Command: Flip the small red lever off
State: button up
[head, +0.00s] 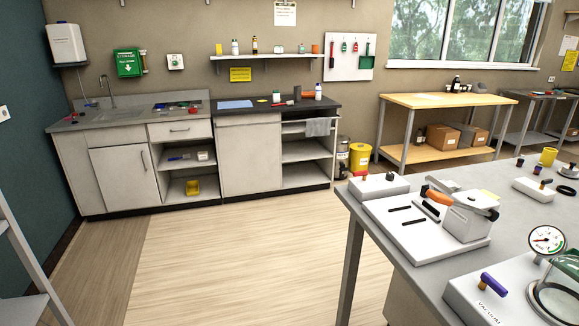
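I cannot pick out a lever that is clearly small and red. On the grey bench (408,262) at the right, a small white box (372,188) carries a short dark brownish lever (391,177), too small to judge its colour or setting. A white box marked VACUUM (470,297) carries a purple lever (494,284) at the front right. A white device with an orange handle (440,196) stands on a white plate between them. Another white box (540,191) with a small lever sits farther right. My gripper is not in view.
A round gauge (546,241) and a glass-topped vessel (556,298) stand at the bench's right. A sink counter (112,120), dark-topped cabinet (250,150) and wooden table (440,101) line the back wall. A grey frame (22,250) stands at left. The middle floor is clear.

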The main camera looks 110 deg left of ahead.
aim_at(364, 172)
jog(key=u, duration=3.25)
